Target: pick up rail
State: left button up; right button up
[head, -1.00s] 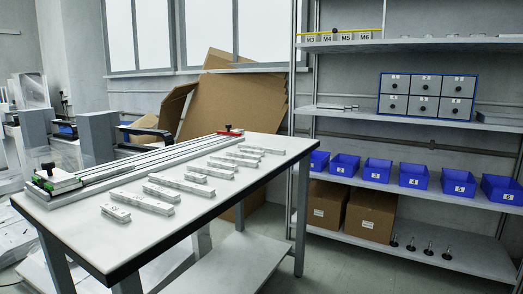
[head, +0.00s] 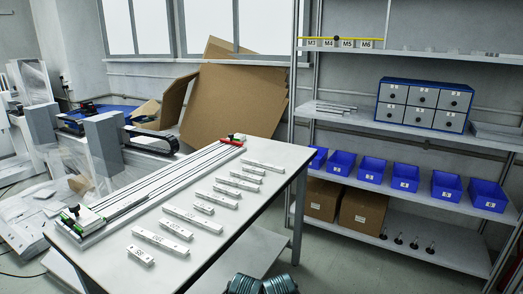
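Several short pale metal rails lie in a row on the white table (head: 105,258) in the head view. The nearest rail (head: 140,256) is short and bears dark markings. A longer rail (head: 160,241) lies just behind it, and another (head: 192,217) farther along. The farthest rail (head: 264,165) lies near the table's far end. A long double-track fixture (head: 150,187) runs along the table's left edge, with a green-and-black clamp (head: 77,217) at its near end and a red clamp (head: 234,139) at its far end.
A shelf unit on the right holds blue bins (head: 405,177), a grey drawer cabinet (head: 423,103), a cardboard box (head: 362,211) and several black-headed parts (head: 415,243). Cardboard sheets (head: 233,105) lean on the wall. The table's right strip is clear.

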aim_at(247, 161)
jog(key=i+l+u, duration=0.1)
jog(key=i+l, duration=0.25)
jog(key=i+l+u, duration=0.1)
jog(key=i+l, duration=0.2)
jog(key=l, duration=0.3)
